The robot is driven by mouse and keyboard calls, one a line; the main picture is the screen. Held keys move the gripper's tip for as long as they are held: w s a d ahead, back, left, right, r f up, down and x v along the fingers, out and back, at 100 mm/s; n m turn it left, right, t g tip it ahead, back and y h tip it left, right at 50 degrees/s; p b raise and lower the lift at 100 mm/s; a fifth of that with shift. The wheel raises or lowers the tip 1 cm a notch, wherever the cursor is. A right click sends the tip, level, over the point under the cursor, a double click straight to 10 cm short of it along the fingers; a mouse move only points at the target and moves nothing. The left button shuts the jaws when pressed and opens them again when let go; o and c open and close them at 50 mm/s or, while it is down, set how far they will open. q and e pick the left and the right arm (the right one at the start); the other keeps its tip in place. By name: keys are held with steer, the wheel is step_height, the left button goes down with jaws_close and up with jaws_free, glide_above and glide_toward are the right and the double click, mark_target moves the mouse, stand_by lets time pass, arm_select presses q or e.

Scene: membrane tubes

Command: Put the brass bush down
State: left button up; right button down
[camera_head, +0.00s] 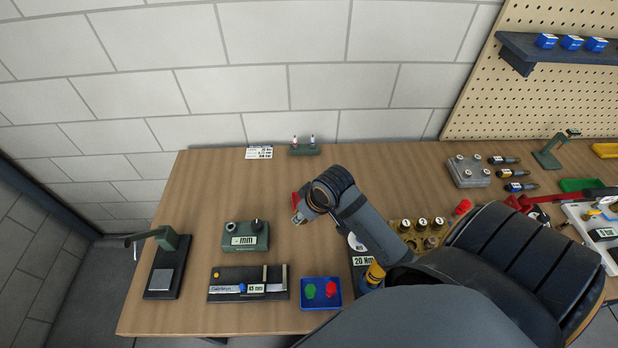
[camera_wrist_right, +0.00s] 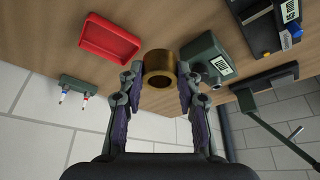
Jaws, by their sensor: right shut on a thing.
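My right gripper (camera_wrist_right: 160,80) has the brass bush (camera_wrist_right: 160,68) between its fingertips and is shut on it. The bush is a short ring with its open end facing the wrist camera. It is held over the wooden table (camera_head: 200,190); I cannot tell whether it touches the wood. In the head view my right arm hides most of the gripper and bush. The shallow red tray (camera_wrist_right: 108,40) is beside the bush in the wrist view, mostly hidden in the head view. My left gripper is not in view.
A green block marked "mm" (camera_head: 232,242) stands to the left of the gripper. A blue tray (camera_head: 321,306) with red and green pieces lies near the front edge. A green stand with two small pins (camera_head: 304,150) is at the back. Bare wood lies between these.

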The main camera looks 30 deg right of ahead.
steer(key=w+d+f+b, duration=0.4)
steer(key=b, duration=0.1)
steer(key=w+d+f+b, duration=0.4)
steer(key=w+b, duration=0.1)
steer(key=b, duration=0.1)
steer(key=shift+d+f, duration=0.15)
steer(key=shift+f, duration=0.25)
steer(key=shift+w+d+f+b, duration=0.1)
steer(key=shift+w+b, duration=0.1)
steer(key=shift+b, duration=0.25)
steer(key=shift+w+d, duration=0.1)
steer(key=f+b, duration=0.1)
steer(key=b, duration=0.1)
steer(key=f+b, duration=0.3)
steer(key=b, duration=0.1)
steer(key=shift+w+d+f, duration=0.2)
steer(key=shift+w+d, duration=0.05)
steer(key=shift+d, duration=0.05)
steer(key=shift+r, duration=0.3)
steer(key=c, duration=0.9)
jaws_free()
steer(key=shift+f, duration=0.15)
steer(key=shift+c, duration=0.2)
